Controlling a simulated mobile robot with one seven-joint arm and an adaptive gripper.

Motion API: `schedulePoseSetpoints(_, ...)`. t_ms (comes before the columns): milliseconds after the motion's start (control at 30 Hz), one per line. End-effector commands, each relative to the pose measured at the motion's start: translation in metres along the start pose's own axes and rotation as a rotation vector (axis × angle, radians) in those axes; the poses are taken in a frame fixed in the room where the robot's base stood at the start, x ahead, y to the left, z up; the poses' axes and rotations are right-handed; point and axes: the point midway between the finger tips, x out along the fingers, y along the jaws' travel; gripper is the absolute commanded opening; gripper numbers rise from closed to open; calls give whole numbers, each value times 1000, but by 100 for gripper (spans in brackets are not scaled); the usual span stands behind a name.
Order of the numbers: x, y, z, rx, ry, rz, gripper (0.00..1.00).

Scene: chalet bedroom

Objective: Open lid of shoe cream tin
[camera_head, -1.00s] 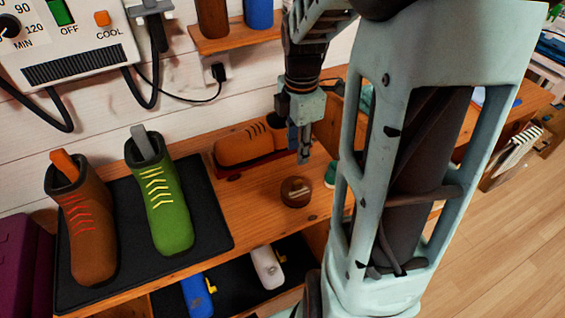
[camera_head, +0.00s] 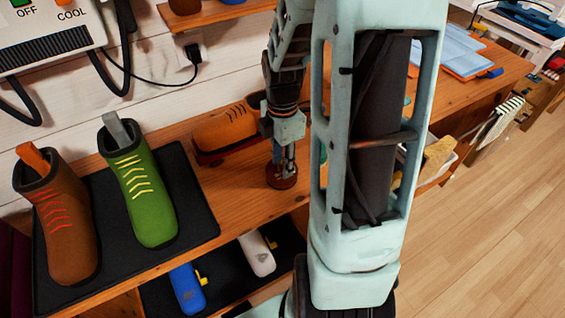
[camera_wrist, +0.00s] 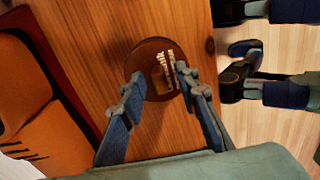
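The shoe cream tin (camera_head: 281,176) is a round brown tin on the wooden bench, right of the boots and in front of the orange shoe. In the wrist view its round brown top (camera_wrist: 152,62) shows, with a pale raised piece and a small golden patch near the middle. My gripper (camera_head: 282,163) points down at the tin from above. In the wrist view my gripper (camera_wrist: 158,88) is open, its two fingertips apart on either side of the tin's near part. I cannot tell whether a fingertip touches the tin.
A brown boot (camera_head: 68,225) and a green boot (camera_head: 144,200) stand on a black mat (camera_head: 190,200) at left. An orange shoe (camera_head: 225,130) lies close behind the tin. A lower shelf holds a blue bottle (camera_head: 187,288) and a white one (camera_head: 257,253).

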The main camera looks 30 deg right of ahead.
Motion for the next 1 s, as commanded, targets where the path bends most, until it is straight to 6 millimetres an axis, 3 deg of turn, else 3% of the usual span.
schedulePoseSetpoints(200,0,0,0,0,0,0,28)
schedulePoseSetpoints(467,0,0,0,0,0,0,0)
schedulePoseSetpoints(1000,-3,1,0,-1,2,-19,0)
